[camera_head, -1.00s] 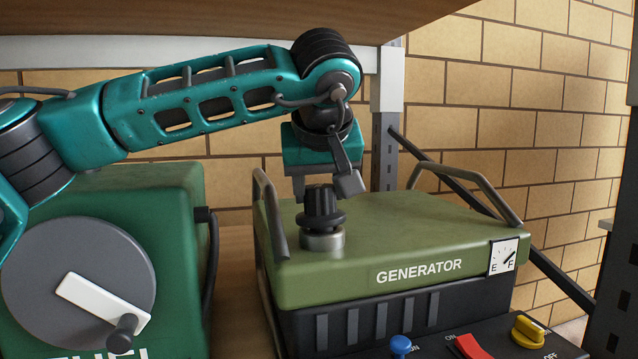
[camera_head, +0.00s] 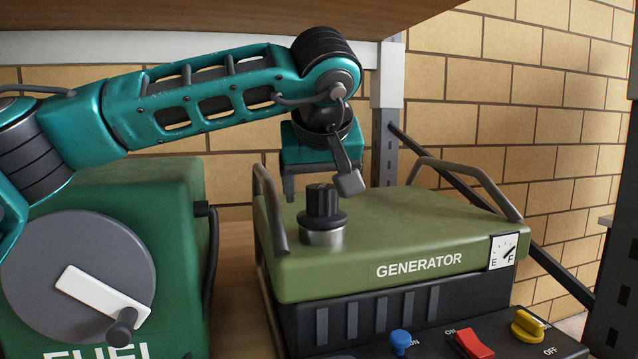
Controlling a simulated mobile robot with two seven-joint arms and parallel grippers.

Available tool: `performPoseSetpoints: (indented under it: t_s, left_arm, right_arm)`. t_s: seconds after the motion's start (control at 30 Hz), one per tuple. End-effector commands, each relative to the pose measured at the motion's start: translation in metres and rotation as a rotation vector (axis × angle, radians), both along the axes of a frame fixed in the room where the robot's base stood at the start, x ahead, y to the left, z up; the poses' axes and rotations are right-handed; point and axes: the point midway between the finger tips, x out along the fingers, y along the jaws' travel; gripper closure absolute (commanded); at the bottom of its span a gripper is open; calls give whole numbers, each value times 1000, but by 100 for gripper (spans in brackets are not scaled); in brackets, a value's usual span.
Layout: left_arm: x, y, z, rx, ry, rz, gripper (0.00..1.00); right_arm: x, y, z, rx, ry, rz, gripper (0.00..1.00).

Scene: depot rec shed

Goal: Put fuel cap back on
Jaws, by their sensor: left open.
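The black fuel cap (camera_head: 322,207), a ribbed knob with a wide flange, sits upright on the metal filler neck (camera_head: 322,237) on top of the olive-green generator (camera_head: 420,232). My left gripper (camera_head: 320,190) points down just above and behind the cap. Its fingers are apart, one at the left and one at the right, and nothing is held between them. The cap's top reaches up close to the fingertip level; whether a finger touches it I cannot tell. My right gripper is not in view.
A green fuel container (camera_head: 165,205) with a grey crank disc (camera_head: 60,255) stands at the left. Metal handles (camera_head: 268,210) rise at the generator's sides. A shelf board (camera_head: 200,18) hangs overhead. A control panel with a red switch (camera_head: 472,343) lies in front.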

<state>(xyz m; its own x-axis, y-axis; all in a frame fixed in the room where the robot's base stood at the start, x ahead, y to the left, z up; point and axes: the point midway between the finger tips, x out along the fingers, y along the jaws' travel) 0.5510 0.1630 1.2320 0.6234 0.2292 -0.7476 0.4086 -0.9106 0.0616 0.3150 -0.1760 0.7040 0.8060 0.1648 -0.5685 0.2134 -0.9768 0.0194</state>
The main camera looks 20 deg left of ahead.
Motion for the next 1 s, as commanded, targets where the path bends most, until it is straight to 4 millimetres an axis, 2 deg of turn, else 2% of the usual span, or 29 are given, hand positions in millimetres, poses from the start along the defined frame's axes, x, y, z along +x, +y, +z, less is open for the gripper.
performPoseSetpoints:
  t_s: [0.17, 0.4, 0.7, 1.0]
  left_arm:
    - [0, 0, -1, 1, 1, 0, 21]
    - [-29, -12, 36, 1, -4, -3, 21]
    - [-65, -25, 79, 0, -2, -2, 21]
    - [-75, -28, 90, 0, 0, 0, 21]
  right_arm:
    - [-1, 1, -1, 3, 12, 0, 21]
    - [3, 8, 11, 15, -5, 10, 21]
    - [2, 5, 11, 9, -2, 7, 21]
    - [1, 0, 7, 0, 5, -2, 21]
